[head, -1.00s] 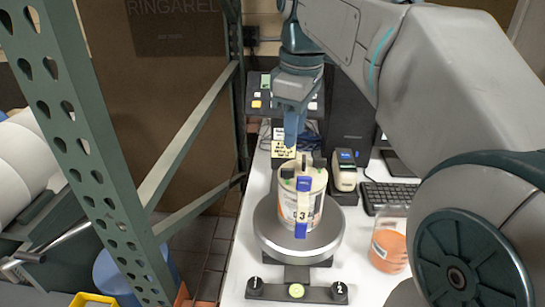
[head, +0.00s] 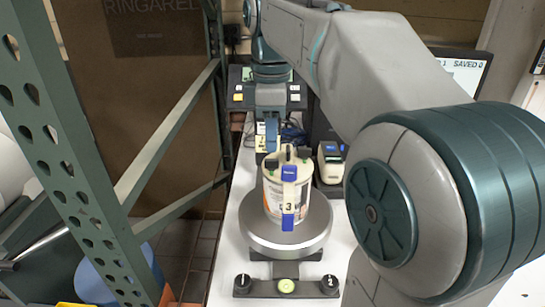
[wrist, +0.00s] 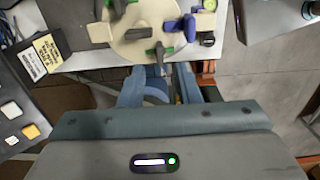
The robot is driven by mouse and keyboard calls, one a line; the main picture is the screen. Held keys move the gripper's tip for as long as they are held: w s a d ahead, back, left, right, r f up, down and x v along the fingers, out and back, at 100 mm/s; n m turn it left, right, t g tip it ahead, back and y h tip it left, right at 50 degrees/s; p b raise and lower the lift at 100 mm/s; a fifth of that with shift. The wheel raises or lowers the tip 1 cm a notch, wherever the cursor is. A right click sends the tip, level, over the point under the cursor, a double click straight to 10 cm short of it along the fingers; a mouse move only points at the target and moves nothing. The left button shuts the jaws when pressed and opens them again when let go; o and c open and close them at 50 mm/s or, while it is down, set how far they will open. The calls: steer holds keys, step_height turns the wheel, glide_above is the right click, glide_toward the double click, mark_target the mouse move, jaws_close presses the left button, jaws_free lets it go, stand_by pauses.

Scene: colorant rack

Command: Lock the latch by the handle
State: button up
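A white can (head: 272,195) with an orange-marked label stands upright on a round metal plate (head: 315,228). Its pale lid (wrist: 125,42) carries several clamps with green and black parts. A pale front latch marked 3 (head: 289,203) has a blue upper part (head: 289,173) and a blue lower part. The blue part also shows at the lid's far right in the wrist view (wrist: 180,28). My gripper (head: 271,143) points down behind the can. In the wrist view its blue fingers (wrist: 160,75) stand apart near the lid's edge, with nothing visibly held. Contact with the lid cannot be told.
A dark base bar (head: 285,286) with knobs lies in front of the plate. A handheld device on a stand (head: 331,160) is right of the can. A green perforated rack post (head: 75,165) rises at left. The white table is clear left of the plate.

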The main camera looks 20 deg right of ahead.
mark_target(272, 159)
steer(key=shift+f, duration=2.6)
jaws_close()
